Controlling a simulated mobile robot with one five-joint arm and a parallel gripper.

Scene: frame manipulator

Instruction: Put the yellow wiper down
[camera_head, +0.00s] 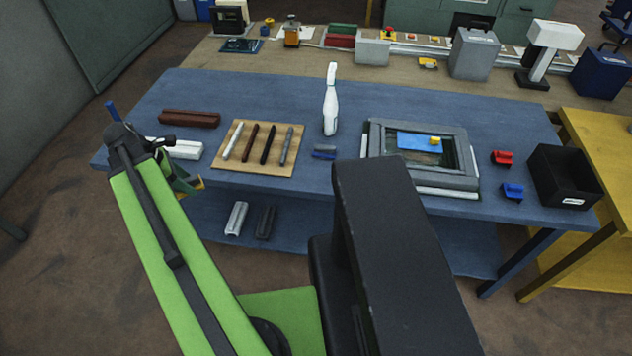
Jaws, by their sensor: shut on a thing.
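My arm reaches up the left side to my gripper (184,186), which is over the left front edge of the blue table (255,93). A small yellow piece (199,183) shows at the jaws; it looks like part of the yellow wiper, held shut between them. Most of it is hidden behind my gripper and arm, and I cannot tell whether it touches the table. A grey frame (378,140) lies on the right half of the table, with a blue sheet (412,141) and a small yellow block (435,141) inside.
A wooden board (254,163) with several pens lies right of my gripper. A white spray bottle (330,105) stands mid-table. Red (502,158) and blue (512,191) pieces lie near a black bin (563,178).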

